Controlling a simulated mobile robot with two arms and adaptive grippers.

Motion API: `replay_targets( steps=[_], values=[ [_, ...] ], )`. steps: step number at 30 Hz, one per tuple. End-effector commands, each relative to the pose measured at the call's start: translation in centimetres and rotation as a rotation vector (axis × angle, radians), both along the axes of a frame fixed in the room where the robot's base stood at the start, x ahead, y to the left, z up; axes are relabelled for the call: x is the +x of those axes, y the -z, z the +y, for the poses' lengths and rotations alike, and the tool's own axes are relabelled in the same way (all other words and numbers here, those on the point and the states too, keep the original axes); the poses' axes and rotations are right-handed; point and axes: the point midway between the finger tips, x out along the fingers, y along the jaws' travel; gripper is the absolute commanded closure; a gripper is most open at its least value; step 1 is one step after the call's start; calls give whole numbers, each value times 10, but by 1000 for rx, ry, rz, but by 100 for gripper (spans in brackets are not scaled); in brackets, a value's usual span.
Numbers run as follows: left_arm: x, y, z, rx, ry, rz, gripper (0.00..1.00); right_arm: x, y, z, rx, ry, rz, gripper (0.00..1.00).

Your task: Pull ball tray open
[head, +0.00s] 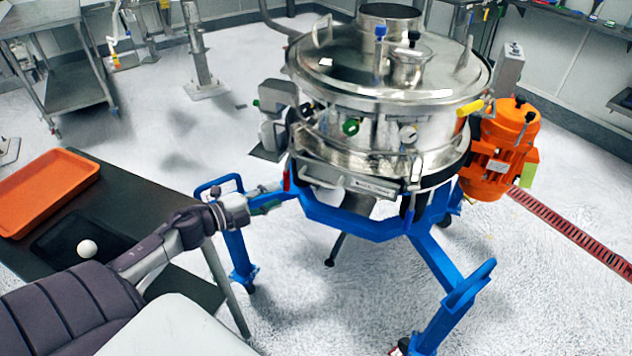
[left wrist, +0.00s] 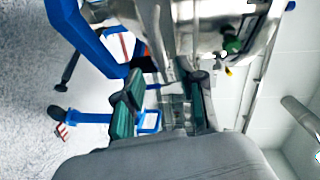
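The steel powder sifter (head: 385,110) stands on a blue frame (head: 350,222). What looks like its ball tray (head: 350,182) is the low metal box with a labelled front, under the round body; it looks pushed in. My left gripper (head: 282,196) reaches from the left to the frame's left corner, beside the tray's left end. In the left wrist view its two dark, green-sided fingers (left wrist: 168,80) are apart, with metal sifter parts showing beyond and between them. I cannot tell whether a finger touches the tray. My right gripper is not in view.
A dark table (head: 150,205) at left bears an orange tray (head: 45,185) and a white ball (head: 87,248). An orange motor (head: 500,150) sits at the sifter's right. The blue frame's legs spread over the floor. Floor in front of the sifter is clear.

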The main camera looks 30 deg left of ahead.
Motion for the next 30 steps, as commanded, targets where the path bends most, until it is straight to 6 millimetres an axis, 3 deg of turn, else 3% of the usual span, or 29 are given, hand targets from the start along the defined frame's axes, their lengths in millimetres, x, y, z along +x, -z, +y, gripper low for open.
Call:
replay_targets(
  steps=[8,24,30],
  values=[
    [6,-1,1,46,75,-2,61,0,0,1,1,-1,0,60],
    [91,13,-34,40,71,-4,61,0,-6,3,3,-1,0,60],
    [114,19,-45,41,71,-2,61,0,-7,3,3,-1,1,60]
  ],
)
